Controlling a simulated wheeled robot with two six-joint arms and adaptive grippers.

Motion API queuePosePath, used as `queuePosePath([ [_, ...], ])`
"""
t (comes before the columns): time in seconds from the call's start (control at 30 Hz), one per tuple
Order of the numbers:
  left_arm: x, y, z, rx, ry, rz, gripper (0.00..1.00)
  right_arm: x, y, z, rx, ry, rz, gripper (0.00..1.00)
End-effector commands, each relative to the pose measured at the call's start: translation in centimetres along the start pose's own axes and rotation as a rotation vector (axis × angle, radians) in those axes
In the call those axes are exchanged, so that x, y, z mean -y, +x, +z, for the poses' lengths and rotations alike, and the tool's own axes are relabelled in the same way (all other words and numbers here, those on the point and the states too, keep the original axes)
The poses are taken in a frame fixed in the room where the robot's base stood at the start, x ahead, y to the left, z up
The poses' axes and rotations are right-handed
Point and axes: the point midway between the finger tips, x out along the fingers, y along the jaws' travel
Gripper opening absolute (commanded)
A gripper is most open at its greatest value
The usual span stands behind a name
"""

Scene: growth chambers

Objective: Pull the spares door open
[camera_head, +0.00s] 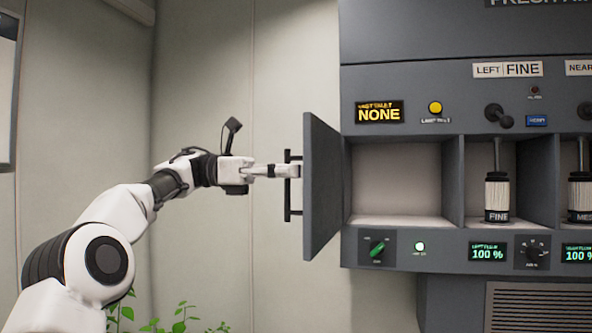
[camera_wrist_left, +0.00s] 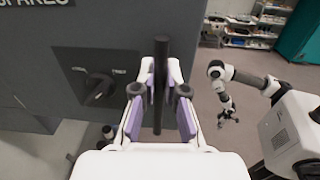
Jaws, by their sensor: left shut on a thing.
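The spares door (camera_head: 322,186) is a grey panel hinged at the left of an open compartment (camera_head: 395,180). It stands swung out, seen nearly edge-on. Its black vertical bar handle (camera_head: 287,207) is on the outer face. My left gripper (camera_head: 290,171) is shut on the handle around its middle. In the left wrist view the handle (camera_wrist_left: 161,110) runs between the fingers of my left gripper (camera_wrist_left: 163,82), and the door face (camera_wrist_left: 110,30) carries a partly cut-off SPARES label. My right arm shows in the left wrist view, with its gripper (camera_wrist_left: 229,117) too small to read.
The compartment interior looks empty. To its right, bays hold cylinders marked FINE (camera_head: 497,197) and MES, the latter cut off. A green knob (camera_head: 377,248) sits below the compartment. Plant leaves (camera_head: 180,322) show at the bottom. Wall and clear space lie left of the door.

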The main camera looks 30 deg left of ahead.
Motion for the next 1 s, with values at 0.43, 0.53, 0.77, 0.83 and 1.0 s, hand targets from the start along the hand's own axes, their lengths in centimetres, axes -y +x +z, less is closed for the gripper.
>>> queuePosePath([
  [0.43,-0.05,-0.19,0.10,0.002,0.002,0.001,0.21,0.00,-0.05,0.00,0.000,0.000,0.000,0.40],
  [0.53,-0.04,-0.19,0.13,0.003,0.002,0.001,0.37,0.00,-0.06,0.00,0.000,0.000,0.000,0.40],
  [0.77,-0.02,-0.19,0.16,0.003,0.003,0.001,0.37,0.00,-0.06,0.00,0.000,0.000,0.000,0.40],
  [0.83,-0.02,-0.19,0.16,0.003,0.003,0.001,0.37,0.00,-0.06,0.00,0.000,0.000,0.000,0.40],
  [1.0,-0.01,-0.34,0.05,0.006,0.001,0.002,0.37,0.00,0.08,0.00,0.000,0.000,0.000,0.40],
])
